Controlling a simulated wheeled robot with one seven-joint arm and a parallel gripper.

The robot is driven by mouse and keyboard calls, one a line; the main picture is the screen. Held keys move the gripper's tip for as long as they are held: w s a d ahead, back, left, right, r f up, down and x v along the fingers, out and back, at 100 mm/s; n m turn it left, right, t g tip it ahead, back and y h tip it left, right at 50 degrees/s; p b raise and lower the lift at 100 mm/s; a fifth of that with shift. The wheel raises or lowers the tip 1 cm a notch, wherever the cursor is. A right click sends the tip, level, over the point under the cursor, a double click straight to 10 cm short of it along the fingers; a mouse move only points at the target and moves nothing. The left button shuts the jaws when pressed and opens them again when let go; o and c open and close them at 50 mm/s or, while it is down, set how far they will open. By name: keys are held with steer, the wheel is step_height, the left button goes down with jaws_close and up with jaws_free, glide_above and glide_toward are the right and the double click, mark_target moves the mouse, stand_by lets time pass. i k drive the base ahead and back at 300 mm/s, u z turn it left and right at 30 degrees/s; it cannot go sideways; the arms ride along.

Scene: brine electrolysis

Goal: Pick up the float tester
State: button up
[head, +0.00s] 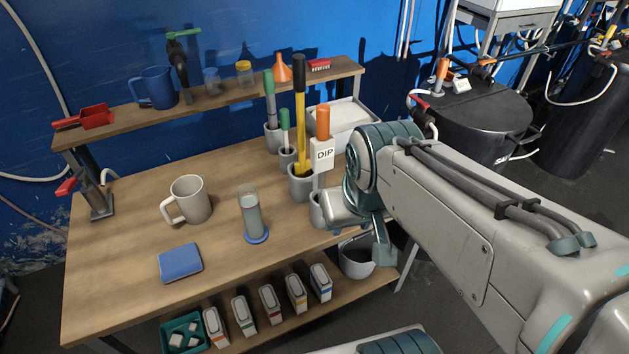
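No label reads float tester, so I cannot tell for sure which thing it is. Candidates are a clear cylinder (250,214) on a blue base, upright at the front of the bench, and several upright tools in grey cups. These are a green-topped grey tool (270,98), a shorter green-topped one (285,125), a yellow one with a black handle (301,110), and an orange-handled one (323,122) with a "DIP" tag. My gripper (383,250) is at the bench's right front edge, right of the cups. Its fingertips are mostly hidden, and nothing is visibly held.
The wooden bench (135,220) also bears a beige mug (188,199) and a blue pad (180,263). A raised shelf (170,124) runs along the back. Black drums (470,115) stand at right.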

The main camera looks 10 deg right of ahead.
mark_target(321, 147)
steer(key=u, duration=0.35)
steer(key=i, duration=0.4)
steer(key=z, duration=1.05)
